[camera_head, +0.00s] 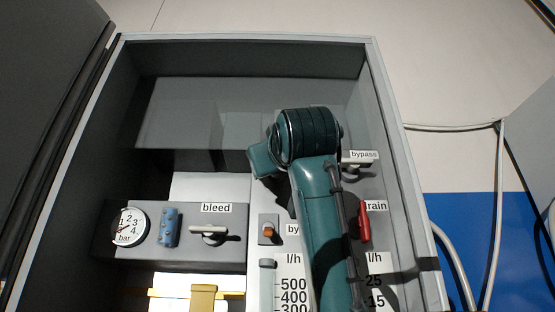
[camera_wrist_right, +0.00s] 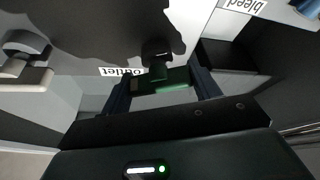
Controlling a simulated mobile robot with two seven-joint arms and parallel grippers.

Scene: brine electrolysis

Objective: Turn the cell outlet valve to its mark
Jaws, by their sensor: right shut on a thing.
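The cell outlet valve has a green handle (camera_wrist_right: 176,79) on a dark stem in the right wrist view. Its "outlet" label (camera_wrist_right: 120,72) shows to the left, partly covered. My right gripper (camera_wrist_right: 163,86) is shut on the green handle, with one finger at each end of it. The mark is not visible to me. In the head view my right arm reaches into the cabinet and hides the outlet valve and the gripper. My left gripper is in neither view.
The open grey cabinet (camera_head: 247,40) surrounds my arm. A bleed valve (camera_head: 209,232), a pressure gauge (camera_head: 129,227) and a blue cylinder (camera_head: 170,227) stand left of it.

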